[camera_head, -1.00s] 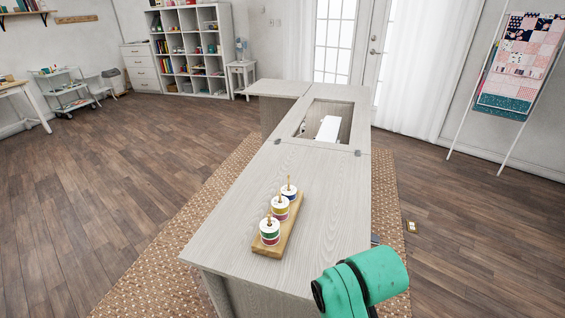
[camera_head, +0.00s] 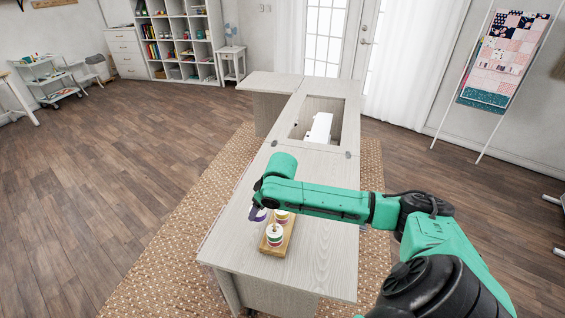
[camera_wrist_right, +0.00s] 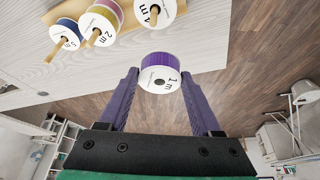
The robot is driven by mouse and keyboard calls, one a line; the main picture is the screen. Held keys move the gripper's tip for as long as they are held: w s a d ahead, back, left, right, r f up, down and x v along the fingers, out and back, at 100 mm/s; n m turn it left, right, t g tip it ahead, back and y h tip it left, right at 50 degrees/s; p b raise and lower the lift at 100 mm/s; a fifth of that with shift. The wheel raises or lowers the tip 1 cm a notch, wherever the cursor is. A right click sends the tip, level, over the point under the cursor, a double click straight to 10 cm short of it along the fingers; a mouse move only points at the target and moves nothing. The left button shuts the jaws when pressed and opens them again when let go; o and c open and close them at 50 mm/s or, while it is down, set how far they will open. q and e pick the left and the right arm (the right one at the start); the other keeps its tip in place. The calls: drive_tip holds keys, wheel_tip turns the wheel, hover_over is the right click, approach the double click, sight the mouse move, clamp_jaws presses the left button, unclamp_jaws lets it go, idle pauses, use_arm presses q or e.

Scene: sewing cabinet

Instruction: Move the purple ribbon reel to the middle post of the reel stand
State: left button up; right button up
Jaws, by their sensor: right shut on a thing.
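The purple ribbon reel (camera_wrist_right: 157,66), with a white labelled face, is between the fingers of my right gripper (camera_wrist_right: 160,88) in the right wrist view. The gripper is shut on it. In the head view my right gripper (camera_head: 258,213) is just left of the wooden reel stand (camera_head: 284,241), partly hidden by its arm. My left gripper is not in view.
The stand is on the pale wooden cabinet top (camera_head: 325,255), which is bare to its right. The cabinet's opening (camera_head: 318,122) holds a white machine farther back. A woven rug (camera_head: 160,255) and wooden floor surround the cabinet.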

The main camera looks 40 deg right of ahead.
drive_tip(key=d+r+m+p, duration=0.25)
drive_tip(key=d+r, duration=0.35)
drive_tip(key=d, duration=0.3)
drive_tip(key=shift+h, duration=0.5)
drive_tip(key=f+b, duration=0.1)
drive_tip(key=b, duration=0.1)
drive_tip(key=f+b, duration=0.4)
drive_tip(key=b, duration=0.1)
drive_tip(key=shift+w+d, duration=0.2)
drive_tip(key=shift+d, duration=0.1)
drive_tip(key=shift+r+p, duration=0.3)
drive_tip(key=shift+p, duration=0.05)
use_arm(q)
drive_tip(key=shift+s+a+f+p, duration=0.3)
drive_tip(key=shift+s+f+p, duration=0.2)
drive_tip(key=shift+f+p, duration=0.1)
use_arm(e)
drive_tip(key=shift+s+a, duration=0.1)
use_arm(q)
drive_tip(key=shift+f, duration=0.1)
use_arm(e)
drive_tip(key=shift+f, duration=0.15)
drive_tip(key=shift+f, duration=0.75)
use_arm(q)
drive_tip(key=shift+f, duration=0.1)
